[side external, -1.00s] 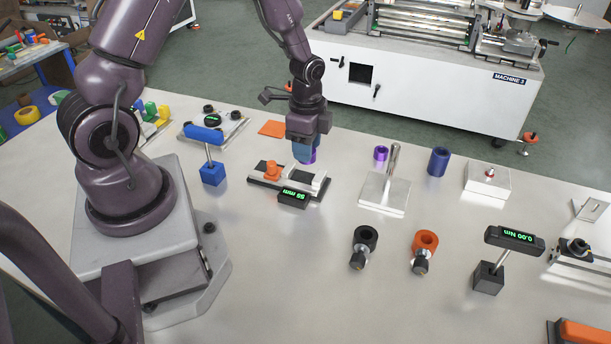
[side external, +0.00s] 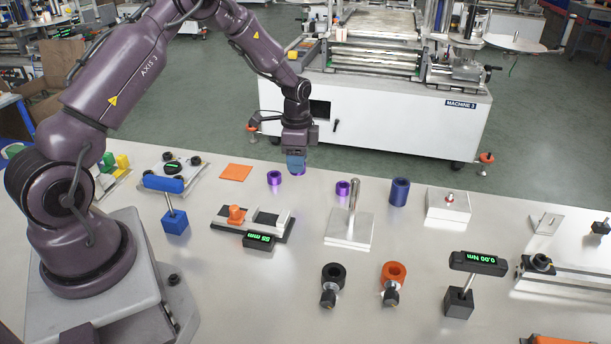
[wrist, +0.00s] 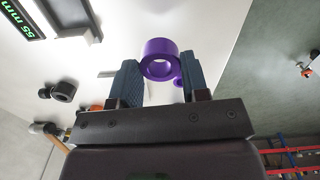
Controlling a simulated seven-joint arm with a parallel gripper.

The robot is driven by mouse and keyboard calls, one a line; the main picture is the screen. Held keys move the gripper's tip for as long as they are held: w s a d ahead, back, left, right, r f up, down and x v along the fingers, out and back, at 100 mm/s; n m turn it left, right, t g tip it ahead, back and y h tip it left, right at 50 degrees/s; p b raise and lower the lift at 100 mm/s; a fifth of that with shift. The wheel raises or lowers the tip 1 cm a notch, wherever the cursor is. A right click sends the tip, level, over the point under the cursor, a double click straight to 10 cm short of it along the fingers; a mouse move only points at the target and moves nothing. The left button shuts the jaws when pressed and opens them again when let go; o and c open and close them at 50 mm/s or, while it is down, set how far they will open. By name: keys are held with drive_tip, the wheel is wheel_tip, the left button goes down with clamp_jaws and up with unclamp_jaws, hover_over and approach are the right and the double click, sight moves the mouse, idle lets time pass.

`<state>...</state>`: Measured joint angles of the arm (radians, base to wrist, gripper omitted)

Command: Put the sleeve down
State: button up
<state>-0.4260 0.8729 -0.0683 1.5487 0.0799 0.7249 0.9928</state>
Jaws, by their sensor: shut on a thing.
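My gripper (side external: 297,171) is shut on a purple sleeve. In the wrist view the sleeve (wrist: 152,50) is a short ring seen end-on between the two blue fingers. In the side view only a sliver of its purple shows under the fingertips. My gripper is toward the back of the bench, right of another purple ring (side external: 274,178) and left of a third (side external: 342,187). I cannot tell whether the held sleeve touches the bench.
A gauge (side external: 253,225) reading 55 mm, with an orange knob, stands in front. A steel block with a post (side external: 349,227), a blue cylinder (side external: 399,192) and an orange mat (side external: 236,172) are nearby. Bare bench lies around the fingertips.

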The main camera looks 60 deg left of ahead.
sight(306, 188)
drive_tip(key=w+f, duration=0.1)
drive_tip(key=w+a+f, duration=0.1)
drive_tip(key=f, duration=0.1)
drive_tip(key=shift+w+f, duration=0.2)
drive_tip(key=shift+w, duration=0.15)
drive_tip(key=shift+w+f, duration=0.15)
drive_tip(key=shift+f, duration=1.5)
drive_tip(key=shift+f, duration=0.2)
drive_tip(key=o, duration=0.8)
drive_tip(key=shift+r, duration=0.1)
